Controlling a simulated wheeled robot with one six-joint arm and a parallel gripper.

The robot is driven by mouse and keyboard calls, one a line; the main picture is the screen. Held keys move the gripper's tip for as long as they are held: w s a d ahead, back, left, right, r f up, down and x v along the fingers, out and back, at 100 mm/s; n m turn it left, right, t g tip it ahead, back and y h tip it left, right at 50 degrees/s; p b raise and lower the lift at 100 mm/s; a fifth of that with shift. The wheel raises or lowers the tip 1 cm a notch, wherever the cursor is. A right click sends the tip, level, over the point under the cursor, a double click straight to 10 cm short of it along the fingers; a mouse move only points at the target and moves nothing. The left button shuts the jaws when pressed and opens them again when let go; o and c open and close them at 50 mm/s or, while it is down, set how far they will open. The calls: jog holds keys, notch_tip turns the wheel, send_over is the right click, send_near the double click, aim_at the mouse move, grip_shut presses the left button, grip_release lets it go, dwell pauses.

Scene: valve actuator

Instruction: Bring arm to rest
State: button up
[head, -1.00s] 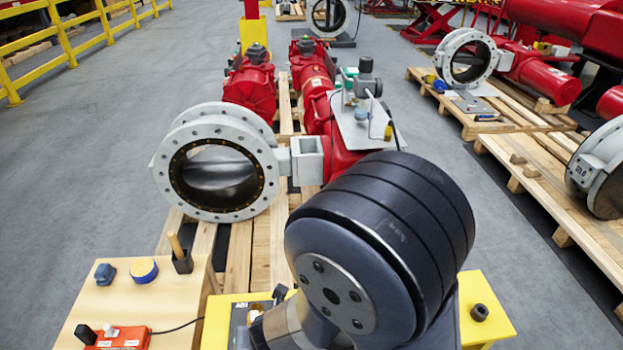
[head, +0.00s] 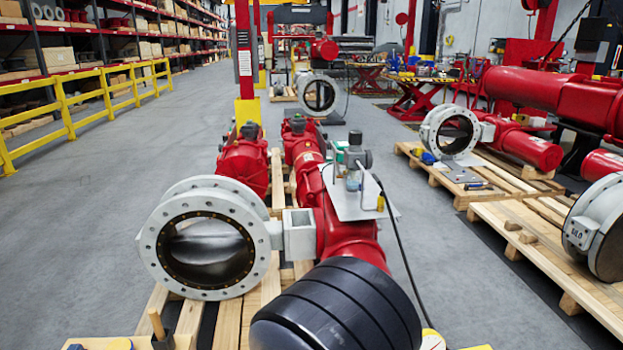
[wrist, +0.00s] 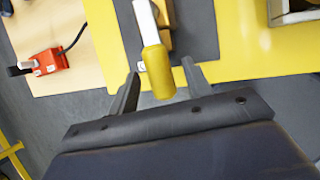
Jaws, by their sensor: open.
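My arm's dark rounded joint (head: 338,312) fills the bottom middle of the head view, in front of the valve assembly. My gripper (wrist: 160,68) shows only in the wrist view; the head view does not show it. Its two dark fingers are spread apart. A yellow-and-white cylindrical object (wrist: 156,68) shows between the fingers in the picture, with space on both sides. I cannot tell how far beyond the fingers it is.
A grey flanged valve (head: 207,192) with red actuators (head: 345,235) lies on a pallet (head: 228,322) ahead. A red box (wrist: 46,62) sits on a light wooden surface (wrist: 45,15). A yellow surface (wrist: 240,45) is close by. A yellow railing (head: 100,108) stands left; open floor lies between.

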jog(key=p+v, duration=0.8)
jog(key=v, duration=0.3)
jog(key=b+x, duration=0.9)
jog(key=x, duration=0.3)
jog(key=shift+s+d, duration=0.1)
jog(key=shift+d+r+p, duration=0.2)
jog(key=shift+r+p, duration=0.2)
jog(key=shift+p, duration=0.1)
jog(key=shift+d+n, duration=0.35)
jog(key=shift+n, duration=0.35)
jog(key=shift+d+n+g+y, duration=0.15)
jog(key=shift+n+g+y, duration=0.15)
